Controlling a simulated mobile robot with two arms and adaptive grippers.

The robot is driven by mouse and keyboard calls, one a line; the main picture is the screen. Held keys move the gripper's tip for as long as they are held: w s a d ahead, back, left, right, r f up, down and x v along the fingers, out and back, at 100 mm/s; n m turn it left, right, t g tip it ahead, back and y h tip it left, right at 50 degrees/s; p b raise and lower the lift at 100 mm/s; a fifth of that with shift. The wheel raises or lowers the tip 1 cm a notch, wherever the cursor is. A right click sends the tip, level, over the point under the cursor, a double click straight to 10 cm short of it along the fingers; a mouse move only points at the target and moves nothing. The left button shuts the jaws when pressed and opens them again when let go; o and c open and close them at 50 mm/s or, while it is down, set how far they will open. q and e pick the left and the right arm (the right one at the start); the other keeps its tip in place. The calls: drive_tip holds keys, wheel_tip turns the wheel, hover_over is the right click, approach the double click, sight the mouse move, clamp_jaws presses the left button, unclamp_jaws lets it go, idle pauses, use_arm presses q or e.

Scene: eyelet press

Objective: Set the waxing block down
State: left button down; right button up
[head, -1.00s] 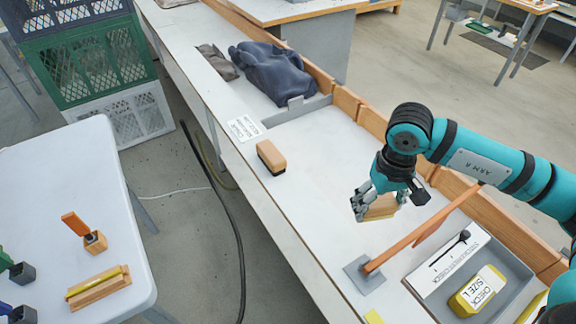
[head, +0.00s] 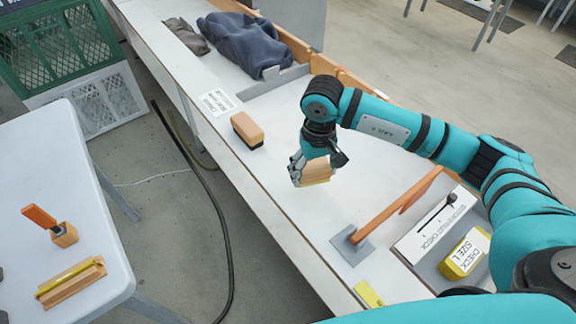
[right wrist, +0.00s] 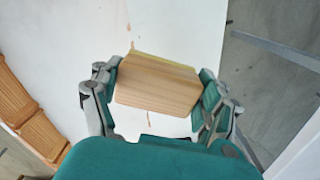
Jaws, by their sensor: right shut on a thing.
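My right gripper (head: 312,164) is shut on a wooden block (head: 317,173) with a thin yellow layer at its lower side, which I take for the waxing block. It is over the white bench top (head: 290,218). In the right wrist view the block (right wrist: 157,84) sits between the two fingers, wooden face toward the camera. A yellowish edge shows at its far side. Whether its underside touches the bench, I cannot tell. My left gripper is not in view.
A dark-sided wooden block (head: 247,130) stands on the bench to the left. An orange bar on a grey plate (head: 352,245) stands nearer, beside a grey tray with a yellow box (head: 464,252). Dark cloth (head: 250,43) lies at the far end. Bench between is clear.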

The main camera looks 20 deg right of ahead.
drive_tip(key=p, duration=0.1)
hover_over(291, 183)
drive_tip(key=shift+s+d+f, duration=0.15)
drive_tip(key=shift+f, duration=0.05)
drive_tip(key=shift+a, duration=0.2)
drive_tip(key=shift+w+f, duration=0.2)
wheel_tip(291, 183, down, 3)
drive_tip(key=shift+p, duration=0.85)
drive_tip(key=shift+f+b, duration=0.3)
drive_tip(key=o, duration=1)
drive_tip(key=shift+o, duration=0.2)
drive_tip(key=shift+r, duration=0.1)
